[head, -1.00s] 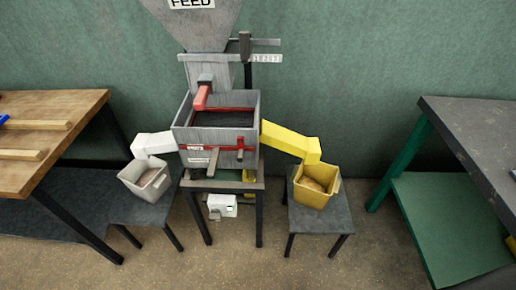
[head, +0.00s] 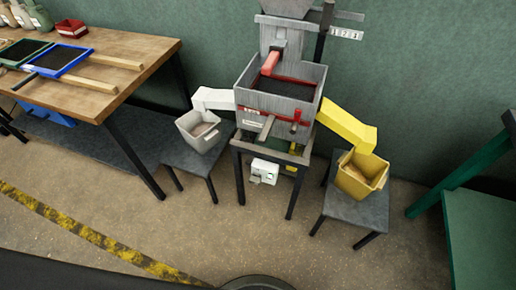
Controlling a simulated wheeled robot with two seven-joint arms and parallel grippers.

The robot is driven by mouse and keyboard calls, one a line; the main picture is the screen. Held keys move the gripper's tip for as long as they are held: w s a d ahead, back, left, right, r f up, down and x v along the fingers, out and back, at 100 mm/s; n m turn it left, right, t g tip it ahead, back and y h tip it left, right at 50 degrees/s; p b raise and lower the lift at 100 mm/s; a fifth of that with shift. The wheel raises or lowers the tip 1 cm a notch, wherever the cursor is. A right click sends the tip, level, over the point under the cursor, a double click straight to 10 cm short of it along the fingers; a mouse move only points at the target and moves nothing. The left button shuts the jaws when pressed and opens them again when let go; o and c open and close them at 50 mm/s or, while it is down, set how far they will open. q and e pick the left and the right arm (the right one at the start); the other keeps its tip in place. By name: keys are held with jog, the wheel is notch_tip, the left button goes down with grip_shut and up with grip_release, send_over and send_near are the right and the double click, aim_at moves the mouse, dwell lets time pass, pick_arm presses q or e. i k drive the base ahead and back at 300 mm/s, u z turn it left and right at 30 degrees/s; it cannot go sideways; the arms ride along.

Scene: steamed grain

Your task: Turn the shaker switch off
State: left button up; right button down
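The shaker machine (head: 262,112) stands in the middle of the head view against the green wall. It is a grey box with a red bar across its front and a red chute above. A small white switch box (head: 258,172) with a green spot hangs low under the machine, between the legs of its stand. The switch's position is too small to tell. Neither of my grippers is in view.
A white spout leads to a white bin (head: 199,130) on the left stool. A yellow spout leads to a yellow bin (head: 362,175) on the right stool. A wooden bench (head: 130,62) stands left, a green table (head: 487,222) right. Open floor (head: 200,225) lies in front.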

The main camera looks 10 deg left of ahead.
aim_at(256, 178)
jog(key=k, duration=1.25)
jog(key=z, duration=0.8)
jog(key=i, duration=1)
jog(key=u, duration=0.5)
jog(key=i, duration=0.55)
jog(key=u, duration=0.55)
